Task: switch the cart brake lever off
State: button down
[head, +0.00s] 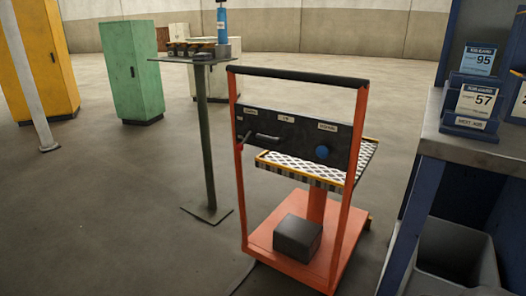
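An orange cart (348,165) with a black push bar stands right of centre in the head view. A dark control panel (291,134) spans its uprights below the bar. A dark lever or handle (267,137) lies roughly level on the panel's left half. Another thin dark piece shows at the panel's left edge. I cannot tell for sure which is the brake lever or which setting it is in. A round blue knob (321,152) sits on the right half. Small white labels above are too blurred to read. My gripper is not in view.
A checkered tray (335,172) sits behind the panel, and a dark block (298,238) rests on the cart's base. A post table (203,110) stands behind left. A blue-framed bench (470,150) with number signs is close on the right. The floor front left is mostly clear.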

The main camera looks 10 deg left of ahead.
aim_at(239, 147)
jog(key=i+j, duration=0.25)
jog(key=i, duration=0.2)
jog(key=i+j, duration=0.25)
jog(key=i, duration=0.25)
jog(key=j+u, duration=0.05)
